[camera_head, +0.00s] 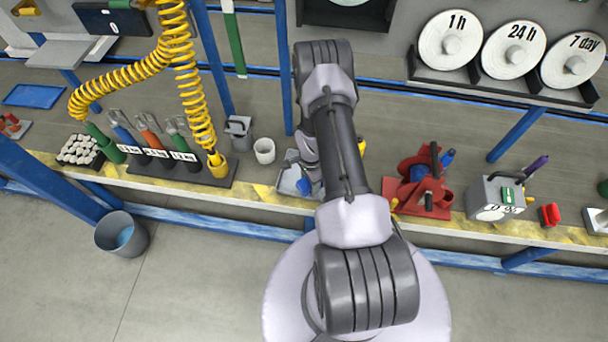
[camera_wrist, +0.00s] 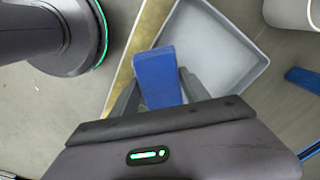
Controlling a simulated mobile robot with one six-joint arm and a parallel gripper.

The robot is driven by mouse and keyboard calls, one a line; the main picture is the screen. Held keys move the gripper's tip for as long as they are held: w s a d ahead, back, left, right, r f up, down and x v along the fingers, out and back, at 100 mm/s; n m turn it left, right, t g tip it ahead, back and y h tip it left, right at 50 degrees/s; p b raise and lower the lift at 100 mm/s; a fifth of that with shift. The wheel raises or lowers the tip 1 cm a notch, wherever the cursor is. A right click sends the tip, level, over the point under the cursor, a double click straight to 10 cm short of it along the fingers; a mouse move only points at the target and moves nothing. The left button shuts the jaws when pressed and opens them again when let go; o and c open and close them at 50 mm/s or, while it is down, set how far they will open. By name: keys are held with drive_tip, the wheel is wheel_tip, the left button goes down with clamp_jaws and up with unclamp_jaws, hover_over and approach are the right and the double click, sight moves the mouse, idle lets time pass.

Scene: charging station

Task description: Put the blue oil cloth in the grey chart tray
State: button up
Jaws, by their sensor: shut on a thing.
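The blue oil cloth (camera_wrist: 157,77) looks like a folded blue block in the wrist view. My gripper (camera_wrist: 158,90) is shut on it, with one grey finger on each side. The grey chart tray (camera_wrist: 222,50) is a shallow, light grey tray with raised walls, just beyond and below the cloth. The cloth overlaps the tray's left part in this view; I cannot tell its height above the tray. In the head view the tray (camera_head: 287,181) is on the bench near its front edge, partly hidden by my arm, with a bit of the blue cloth (camera_head: 303,186) showing.
A white cup (camera_head: 264,151) stands left of the tray. A red device (camera_head: 424,183) stands to the right on the bench. Left are a rack of bottles (camera_head: 160,165) and a yellow coiled hose (camera_head: 182,60). A grey bucket (camera_head: 122,234) stands on the floor.

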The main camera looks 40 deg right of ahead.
drive_tip(key=w+d, duration=0.1)
drive_tip(key=w+d+b, duration=0.1)
drive_tip(key=w, duration=0.1)
drive_tip(key=w+d, duration=0.1)
drive_tip(key=w, duration=0.1)
drive_tip(key=shift+d+f+b, duration=0.2)
drive_tip(key=shift+f+b, duration=0.1)
drive_tip(key=shift+f, duration=0.1)
drive_tip(key=shift+w+f, duration=0.2)
drive_tip(key=shift+f, duration=0.15)
drive_tip(key=shift+f+b, duration=1.1)
drive_tip(key=shift+f, duration=0.4)
drive_tip(key=o, duration=1.3)
drive_tip(key=shift+r, duration=0.1)
drive_tip(key=shift+r, duration=0.1)
